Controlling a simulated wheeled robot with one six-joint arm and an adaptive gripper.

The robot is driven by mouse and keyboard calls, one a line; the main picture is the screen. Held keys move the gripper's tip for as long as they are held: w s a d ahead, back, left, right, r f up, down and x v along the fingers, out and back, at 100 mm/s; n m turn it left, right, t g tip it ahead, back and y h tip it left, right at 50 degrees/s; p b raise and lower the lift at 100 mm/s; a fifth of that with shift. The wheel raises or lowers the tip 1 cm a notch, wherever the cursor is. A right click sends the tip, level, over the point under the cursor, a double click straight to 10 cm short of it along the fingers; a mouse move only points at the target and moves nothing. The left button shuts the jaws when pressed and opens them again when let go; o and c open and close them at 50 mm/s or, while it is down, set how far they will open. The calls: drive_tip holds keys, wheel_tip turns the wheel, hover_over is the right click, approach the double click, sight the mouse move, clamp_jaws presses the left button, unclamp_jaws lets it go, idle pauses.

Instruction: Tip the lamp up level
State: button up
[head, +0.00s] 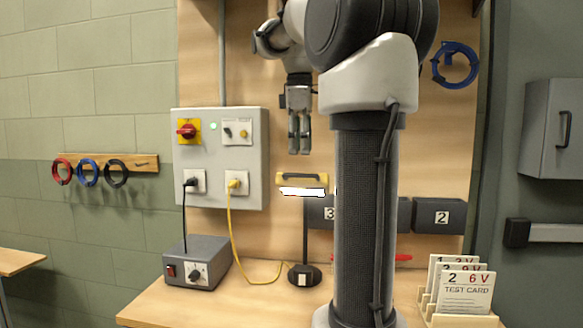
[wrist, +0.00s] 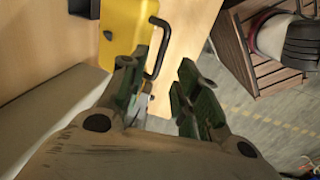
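The lamp is a yellow head (head: 287,181) with a black bar handle (head: 303,176) on top and a bright white face below. It sits on a thin black stand with a round base (head: 304,276) on the bench. Its exact tilt is hard to tell. My gripper (head: 299,152) points down just above the lamp, apart from it in the head view. In the wrist view the yellow lamp head (wrist: 118,40) and its handle (wrist: 163,50) lie beyond my gripper (wrist: 157,66). The fingers are spread, with nothing held between them.
A grey control box (head: 220,155) is on the board at left. A yellow cable (head: 232,235) runs from it to the bench near a grey supply box (head: 196,265). Numbered dark boxes (head: 436,217) are behind at right. Test cards (head: 465,293) stand at the front right.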

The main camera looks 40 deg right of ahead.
sight(303, 182)
drive_tip(key=f, duration=0.6)
drive_tip(key=shift+w+d+f, duration=0.15)
drive_tip(key=shift+w+d, duration=0.05)
drive_tip(key=shift+d, duration=0.1)
clamp_jaws()
